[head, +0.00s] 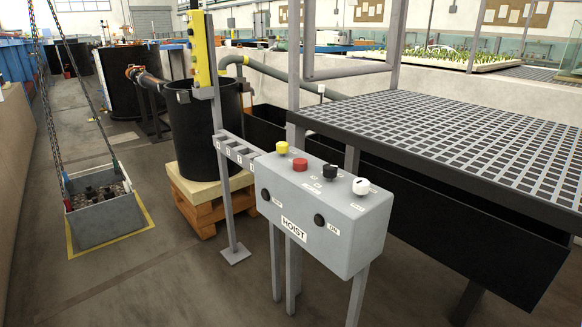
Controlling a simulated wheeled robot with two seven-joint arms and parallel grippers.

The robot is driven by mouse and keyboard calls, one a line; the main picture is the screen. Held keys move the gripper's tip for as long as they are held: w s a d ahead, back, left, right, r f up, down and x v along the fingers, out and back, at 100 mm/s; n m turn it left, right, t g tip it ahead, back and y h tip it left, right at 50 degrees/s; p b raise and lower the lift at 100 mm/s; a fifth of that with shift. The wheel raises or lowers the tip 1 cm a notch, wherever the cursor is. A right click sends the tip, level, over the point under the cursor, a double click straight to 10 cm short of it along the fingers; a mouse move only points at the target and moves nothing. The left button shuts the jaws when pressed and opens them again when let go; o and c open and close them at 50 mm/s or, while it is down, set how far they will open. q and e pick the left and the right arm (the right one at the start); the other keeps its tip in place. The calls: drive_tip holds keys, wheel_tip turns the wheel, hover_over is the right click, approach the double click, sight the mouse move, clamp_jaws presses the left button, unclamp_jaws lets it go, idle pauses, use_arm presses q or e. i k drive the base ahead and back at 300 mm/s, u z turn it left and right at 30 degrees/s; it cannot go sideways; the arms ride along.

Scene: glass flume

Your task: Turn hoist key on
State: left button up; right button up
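A grey control box (345,248) labelled HOIST stands on grey legs in the middle of the head view. Its front face has two round black fittings, a left one (265,195) and a right one (320,220), each beside a small white label. The right label seems to read ON; the left is too small to read. I cannot tell which fitting is the hoist key or how it is turned. On top are a yellow button (282,147), a red button (300,164), a black knob (329,171) and a white knob (361,186). Neither gripper is in view.
A grated platform (450,135) stands close behind and right of the box. A slotted rack (238,150) and a post with a yellow unit (201,50) stand left. A black barrel (205,135) sits on a pallet. A grey bin (105,220) hangs from chains. Floor in front is clear.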

sight(282, 147)
drive_tip(key=k, duration=0.1)
drive_tip(key=u, duration=0.95)
drive_tip(key=i, duration=1.4)
drive_tip(key=z, duration=0.2)
